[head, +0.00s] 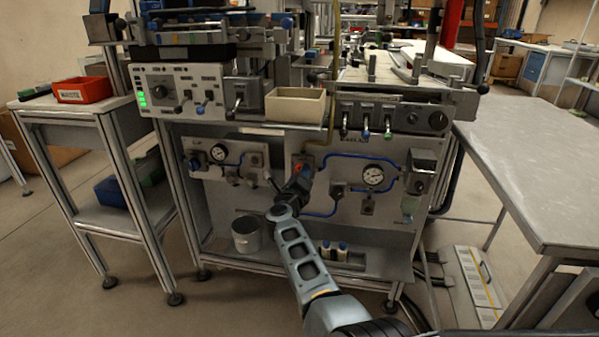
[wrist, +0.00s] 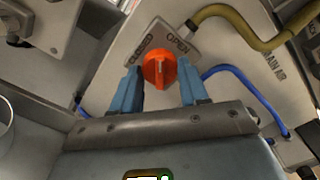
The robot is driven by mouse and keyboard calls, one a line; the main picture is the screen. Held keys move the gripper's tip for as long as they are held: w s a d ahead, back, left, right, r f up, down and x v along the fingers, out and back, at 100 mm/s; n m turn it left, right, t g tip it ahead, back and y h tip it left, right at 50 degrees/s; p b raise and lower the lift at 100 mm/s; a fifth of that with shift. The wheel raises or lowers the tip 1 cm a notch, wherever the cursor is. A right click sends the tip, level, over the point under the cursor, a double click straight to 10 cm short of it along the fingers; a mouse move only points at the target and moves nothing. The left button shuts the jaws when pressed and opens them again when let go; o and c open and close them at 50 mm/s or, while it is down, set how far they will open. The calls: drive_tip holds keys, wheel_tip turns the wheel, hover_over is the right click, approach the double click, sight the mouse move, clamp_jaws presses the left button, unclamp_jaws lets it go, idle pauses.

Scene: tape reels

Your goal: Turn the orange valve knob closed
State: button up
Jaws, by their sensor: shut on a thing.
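The orange valve knob (wrist: 159,70) sits in front of a metal label plate (wrist: 180,43) marked CLOSED on the left and OPEN on the right in the wrist view. The knob's raised grip stands roughly upright in that view; its exact setting is hard to read. My gripper (wrist: 160,82) has one blue finger on each side of the knob and is shut on it. In the head view my gripper (head: 300,180) reaches the lower panel, with a bit of the orange knob (head: 299,168) showing beyond it.
Blue hoses and a round gauge (head: 373,175) are right of the knob, another gauge (head: 218,154) left. A yellow hose (wrist: 245,42) passes close by. A metal cup (head: 246,236) stands on the lower shelf. A cream bin (head: 295,106) is above. A grey table (head: 540,165) is at right.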

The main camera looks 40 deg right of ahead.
drive_tip(key=n+p, duration=0.3)
drive_tip(key=n, duration=0.7)
drive_tip(key=shift+a+p, duration=0.1)
drive_tip(key=shift+p, duration=0.3)
drive_tip(key=shift+n, duration=0.3)
drive_tip(key=o, duration=1.1)
drive_tip(key=shift+c, duration=0.2)
drive_tip(key=p+v, duration=0.3)
drive_tip(key=v, duration=0.4)
drive_tip(key=shift+s+a, duration=0.25)
